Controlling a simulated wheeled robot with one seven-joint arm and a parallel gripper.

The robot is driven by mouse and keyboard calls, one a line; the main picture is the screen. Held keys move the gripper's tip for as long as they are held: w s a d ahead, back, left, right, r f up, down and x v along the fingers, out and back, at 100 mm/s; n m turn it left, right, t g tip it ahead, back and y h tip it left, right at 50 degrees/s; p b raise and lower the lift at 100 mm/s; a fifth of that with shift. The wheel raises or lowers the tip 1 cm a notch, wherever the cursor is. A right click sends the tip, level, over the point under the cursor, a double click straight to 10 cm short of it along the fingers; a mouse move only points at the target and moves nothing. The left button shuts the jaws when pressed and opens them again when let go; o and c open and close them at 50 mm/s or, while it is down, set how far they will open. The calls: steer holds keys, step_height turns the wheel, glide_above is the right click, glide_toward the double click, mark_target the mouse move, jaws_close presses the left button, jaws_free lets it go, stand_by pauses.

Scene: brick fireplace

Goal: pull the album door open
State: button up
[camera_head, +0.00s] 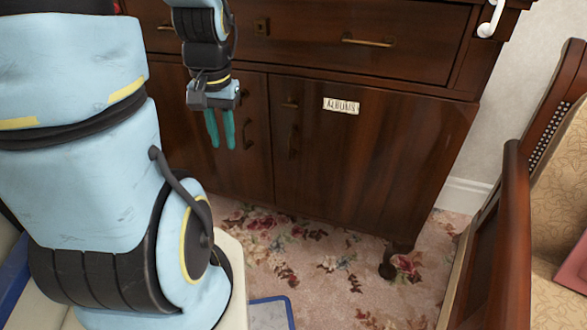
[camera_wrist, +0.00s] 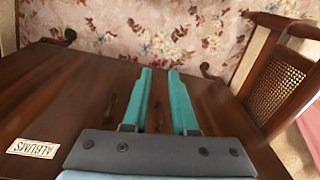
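The album door (camera_head: 350,160) is the right-hand dark wood cabinet door, marked by a cream "ALBUMS" label (camera_head: 341,105). It looks shut. Its dark upright handle (camera_head: 293,142) is near its left edge. In the wrist view the label (camera_wrist: 31,148) is upside down at lower left, and the handle (camera_wrist: 107,105) lies left of my fingers. My gripper (camera_head: 221,148) points down in front of the left-hand door, left of the album handle. Its teal fingers (camera_wrist: 160,70) are a little apart, with nothing seen held. The other door's handle (camera_wrist: 158,115) shows between them.
The left-hand door has its own handle (camera_head: 247,135). A drawer with a brass pull (camera_head: 368,41) is above the doors. A wooden armchair (camera_head: 515,230) stands at the right. Flowered carpet (camera_head: 320,270) is clear in front of the cabinet.

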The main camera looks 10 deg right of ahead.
step_height(320, 180, down, 6)
steer(key=d+f+m+g+y+b, duration=0.1)
steer(key=d+m+b, duration=0.2)
steer(key=m, duration=0.1)
steer(key=m+t+y, duration=0.9)
steer(key=m, duration=0.9)
glide_toward(290, 147)
steer(key=b+x, duration=0.2)
steer(key=x, duration=0.8)
steer(key=shift+w+f, duration=0.15)
steer(key=shift+w, duration=0.1)
steer(key=shift+c, duration=0.2)
jaws_close()
